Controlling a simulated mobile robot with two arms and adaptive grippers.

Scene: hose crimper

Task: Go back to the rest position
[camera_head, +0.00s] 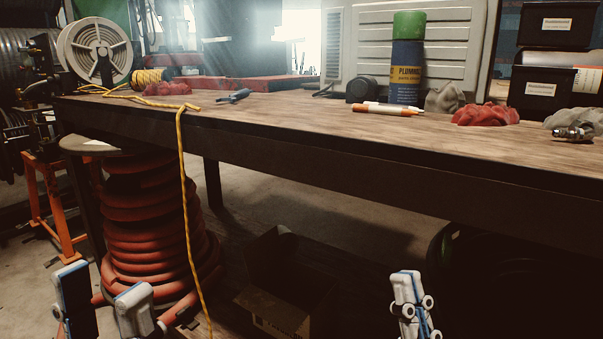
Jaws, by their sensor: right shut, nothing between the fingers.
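My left gripper (104,300) is at the lower left of the head view, below the level of the tabletop. Its two fingers stand apart with a gap between them, and I see nothing held there. My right gripper (410,300) is at the lower middle right, in front of and below the table edge. Its fingers are together and it is empty. Both grippers point up and are cut off by the bottom of the view.
A long wooden workbench (300,110) crosses the view. A yellow rope (184,190) hangs over its front near my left gripper. A coiled red hose (150,220) stands behind that gripper. An open cardboard box (285,290) lies under the bench between the grippers.

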